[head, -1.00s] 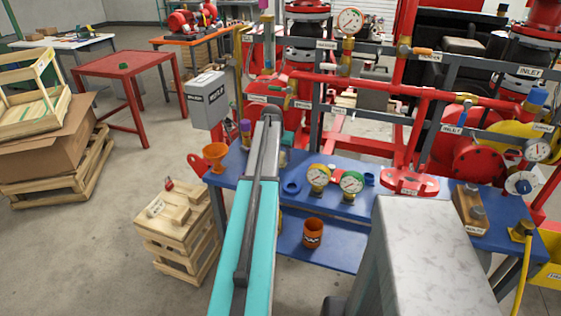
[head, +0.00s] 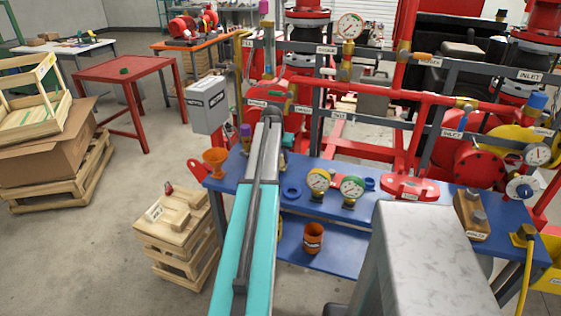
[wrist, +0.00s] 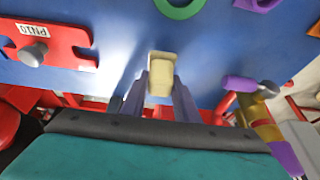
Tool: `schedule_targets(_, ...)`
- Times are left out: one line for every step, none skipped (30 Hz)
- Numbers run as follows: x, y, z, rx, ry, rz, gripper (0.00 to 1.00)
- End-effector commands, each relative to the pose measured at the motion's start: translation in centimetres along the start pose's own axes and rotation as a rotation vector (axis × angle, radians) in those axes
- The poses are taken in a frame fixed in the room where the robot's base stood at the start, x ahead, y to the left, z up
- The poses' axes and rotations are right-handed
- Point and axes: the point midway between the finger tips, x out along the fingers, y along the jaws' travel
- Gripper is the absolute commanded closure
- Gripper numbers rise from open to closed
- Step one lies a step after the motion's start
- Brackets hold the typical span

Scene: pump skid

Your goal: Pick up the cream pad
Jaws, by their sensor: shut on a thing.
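The cream pad (wrist: 161,76) is a small pale block in the middle of the wrist view. My gripper (wrist: 160,85) has its two grey fingers on either side of the pad and is shut on it. The blue bench top (wrist: 120,35) lies beyond the pad; I cannot tell whether the pad still touches it. In the head view my own arm hides the gripper and the pad.
In the wrist view, a red plate (wrist: 60,48) with a bolt is at left, a green ring (wrist: 180,8) at top and a purple-handled brass valve (wrist: 255,100) at right. Two gauges (head: 352,187) and an orange funnel (head: 215,160) stand on the bench.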

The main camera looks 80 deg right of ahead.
Motion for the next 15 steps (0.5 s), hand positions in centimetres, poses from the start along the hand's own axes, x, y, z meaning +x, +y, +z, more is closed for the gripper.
schedule_targets(-0.3, 0.0, -0.1, 0.0, 0.001, 0.0, 0.94)
schedule_targets(-0.5, 0.0, -0.2, 0.0, 0.001, -0.001, 0.94)
schedule_targets(-0.7, 0.0, -0.4, 0.0, 0.002, -0.001, 0.94)
schedule_targets(-1.0, 0.0, -0.5, 0.0, 0.002, -0.001, 0.94)
schedule_targets(-1.2, 0.0, -0.6, 0.0, 0.002, -0.001, 0.94)
schedule_targets(-1.5, 0.0, -0.7, 0.0, 0.001, -0.001, 0.94)
schedule_targets(-1.8, 0.0, -0.8, 0.0, 0.001, 0.0, 0.94)
schedule_targets(-2.0, 0.0, -0.9, 0.0, 0.001, -0.001, 0.94)
schedule_targets(-2.1, 0.3, -0.4, 0.001, 0.0, 0.0, 0.94)
schedule_targets(-2.2, 0.4, -0.2, 0.001, 0.0, 0.0, 0.94)
schedule_targets(-2.3, 0.6, 0.0, 0.001, 0.0, 0.0, 0.94)
schedule_targets(-2.5, 0.8, 0.3, 0.001, 0.0, 0.0, 0.94)
schedule_targets(-2.6, 0.9, 0.5, 0.001, 0.001, 0.0, 0.94)
schedule_targets(-2.7, 1.1, 0.7, 0.001, 0.001, 0.0, 0.94)
schedule_targets(-2.9, 1.3, 1.1, 0.001, 0.001, 0.0, 0.94)
